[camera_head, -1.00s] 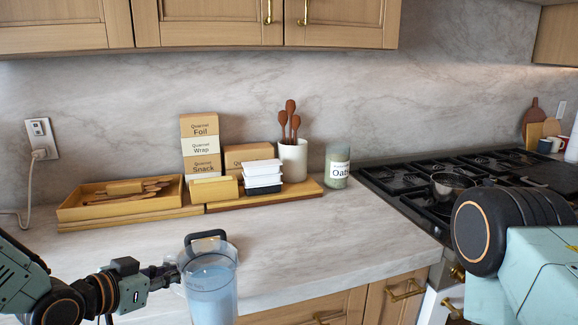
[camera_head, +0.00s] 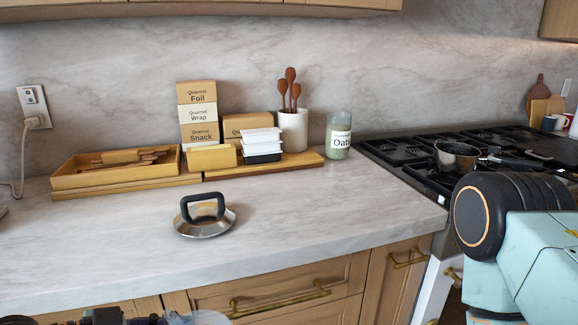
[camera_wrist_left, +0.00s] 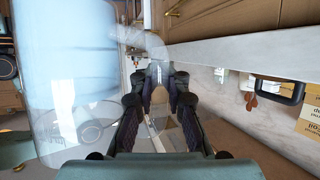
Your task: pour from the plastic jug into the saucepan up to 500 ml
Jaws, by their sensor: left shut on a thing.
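The plastic jug (camera_wrist_left: 75,70) is clear with pale blue contents and fills the left of the left wrist view. In the head view only a sliver of its top (camera_head: 205,318) shows at the bottom edge. My left gripper (camera_wrist_left: 158,88) is shut on the jug's clear handle. The jug is in front of the counter edge. The saucepan (camera_head: 457,155), steel with a dark handle, sits on the stove at the right; its inside is barely visible. My right arm shows at the right, but its gripper is out of view. The jug's markings cannot be read.
A steel lid (camera_head: 205,226) with a black loop handle lies on the counter (camera_head: 90,250). Behind it are a wooden tray (camera_head: 120,180), stacked boxes (camera_head: 198,112), white containers (camera_head: 262,140), a utensil crock (camera_head: 293,130) and an oats jar (camera_head: 338,137). The counter's front is otherwise clear.

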